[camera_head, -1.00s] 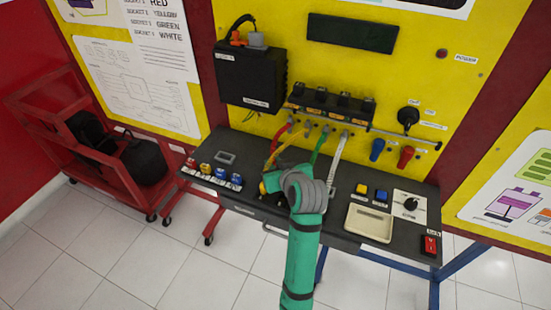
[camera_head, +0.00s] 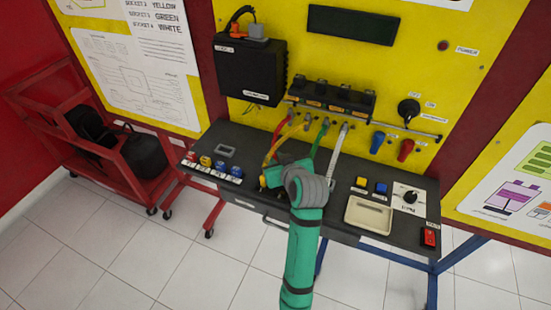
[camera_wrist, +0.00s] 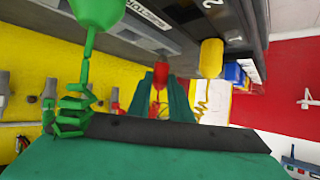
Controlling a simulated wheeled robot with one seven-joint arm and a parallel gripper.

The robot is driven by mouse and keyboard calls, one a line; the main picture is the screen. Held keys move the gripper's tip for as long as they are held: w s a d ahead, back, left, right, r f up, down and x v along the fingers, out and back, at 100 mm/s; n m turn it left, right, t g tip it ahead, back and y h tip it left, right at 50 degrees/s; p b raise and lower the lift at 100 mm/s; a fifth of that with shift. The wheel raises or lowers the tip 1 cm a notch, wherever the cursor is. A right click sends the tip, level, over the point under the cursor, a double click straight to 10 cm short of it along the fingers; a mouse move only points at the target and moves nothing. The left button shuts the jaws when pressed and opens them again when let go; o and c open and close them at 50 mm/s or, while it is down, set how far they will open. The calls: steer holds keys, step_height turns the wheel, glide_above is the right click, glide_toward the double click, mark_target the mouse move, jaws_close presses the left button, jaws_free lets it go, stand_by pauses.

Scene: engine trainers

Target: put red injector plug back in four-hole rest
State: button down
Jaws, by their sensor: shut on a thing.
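The red injector plug (camera_wrist: 161,76) is between the two teal fingers of my gripper (camera_wrist: 160,92) in the wrist view, and the gripper is shut on it. A green plug (camera_wrist: 97,14) with a coiled green cable is close by on the left. A yellow plug (camera_wrist: 210,58) is on the right, at a dark surface marked "2". In the head view my arm covers the red plug, the fingers and most of the bench spot where the cables end. The red cable (camera_head: 272,148) comes down there. I cannot make out the rest's holes, or whether the red plug touches it.
The black bench top (camera_head: 330,205) carries red, yellow and blue connectors at left (camera_head: 205,162), a cream tray (camera_head: 368,216) and a pump knob (camera_head: 410,197) at right.

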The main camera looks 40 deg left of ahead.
steer(key=shift+w+f, duration=0.1)
steer(key=shift+f, duration=0.2)
steer(key=shift+f, duration=0.15)
steer(key=shift+d+f, duration=0.15)
stand_by(0.4)
steer(key=shift+f, duration=0.25)
steer(key=c, duration=1.8)
jaws_free()
steer(key=shift+c, duration=0.2)
steer(key=shift+r, duration=0.1)
